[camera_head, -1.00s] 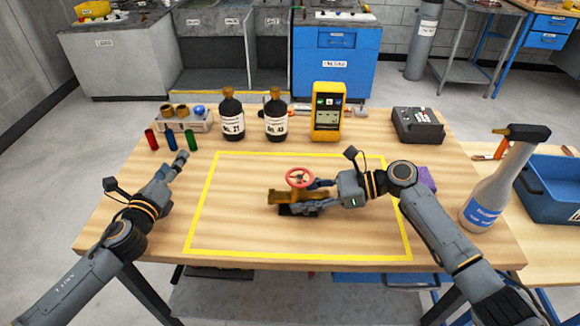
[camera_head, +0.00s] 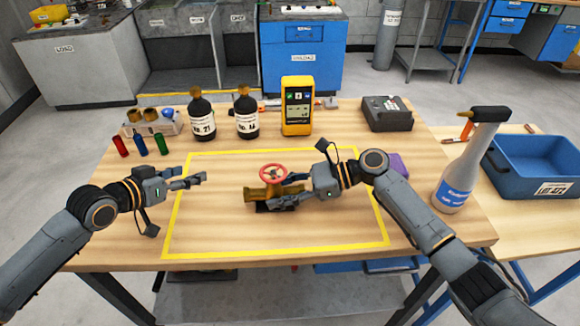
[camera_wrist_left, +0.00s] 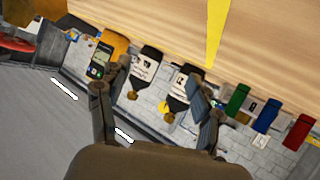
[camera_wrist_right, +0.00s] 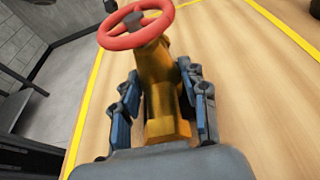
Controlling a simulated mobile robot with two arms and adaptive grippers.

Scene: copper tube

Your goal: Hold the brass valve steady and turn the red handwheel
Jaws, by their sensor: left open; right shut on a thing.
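The brass valve (camera_head: 262,191) lies inside the yellow outline on the table. Its red handwheel (camera_head: 273,174) is on top, at the valve's upper side. In the right wrist view the valve body (camera_wrist_right: 160,85) runs between the blue-padded fingers, with the red handwheel (camera_wrist_right: 136,24) beyond them. My right gripper (camera_head: 288,189) is shut on the valve from its right side. My left gripper (camera_head: 201,180) is open and empty, left of the valve and apart from it, near the outline's left edge. In the left wrist view its fingers (camera_wrist_left: 155,105) show nothing held between them.
Two dark bottles (camera_head: 201,116) (camera_head: 247,114) and a yellow meter (camera_head: 297,107) stand behind the outline. Small coloured cylinders (camera_head: 140,144) are at the back left. A spray bottle (camera_head: 456,180) stands at the right, beside a blue bin (camera_head: 530,185). The outline's front area is clear.

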